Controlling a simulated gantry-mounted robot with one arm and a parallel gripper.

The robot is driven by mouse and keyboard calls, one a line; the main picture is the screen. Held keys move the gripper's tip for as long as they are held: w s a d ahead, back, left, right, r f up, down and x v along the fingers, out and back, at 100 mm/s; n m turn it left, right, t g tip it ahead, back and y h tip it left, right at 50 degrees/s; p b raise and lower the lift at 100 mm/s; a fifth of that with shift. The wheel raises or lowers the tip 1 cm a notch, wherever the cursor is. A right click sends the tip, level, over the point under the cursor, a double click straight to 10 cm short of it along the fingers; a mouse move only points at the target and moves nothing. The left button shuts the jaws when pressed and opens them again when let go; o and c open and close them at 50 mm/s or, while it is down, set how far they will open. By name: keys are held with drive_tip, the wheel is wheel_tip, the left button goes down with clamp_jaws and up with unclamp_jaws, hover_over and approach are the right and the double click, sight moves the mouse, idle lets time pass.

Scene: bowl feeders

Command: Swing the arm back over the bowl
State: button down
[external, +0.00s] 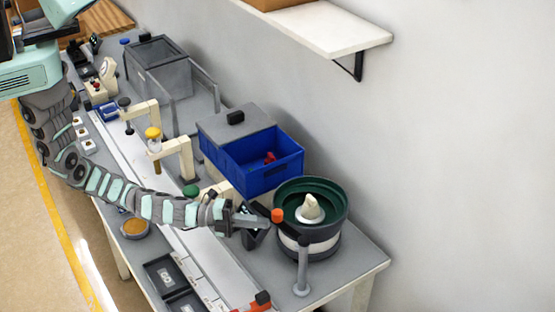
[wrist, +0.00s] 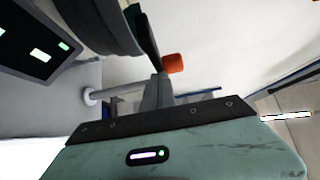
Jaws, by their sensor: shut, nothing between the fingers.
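The bowl (external: 335,208) is a round feeder with a dark green inside, a pale cone in its middle and a white band below, at the right end of the table. A grey post (external: 302,270) stands in front of it. An orange knob (external: 277,215) shows at the bowl's left rim, seemingly the tip of the swing arm; the bar is hard to make out. My gripper (external: 266,222) is shut and empty, just left of the knob. In the wrist view, the fingers (wrist: 158,92) point toward the orange knob (wrist: 173,62); I cannot tell whether they touch. The bowl's dark side (wrist: 100,25) is upper left.
A blue bin (external: 262,178) with a red piece inside stands behind my gripper. Black trays (external: 165,275) and a red-tipped part (external: 262,298) lie at the front edge. A white shelf (external: 325,30) hangs on the wall above. The table's right corner is clear.

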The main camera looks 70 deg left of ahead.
drive_tip(key=shift+w+a, duration=0.2)
drive_tip(key=shift+w, duration=0.05)
idle(0.4)
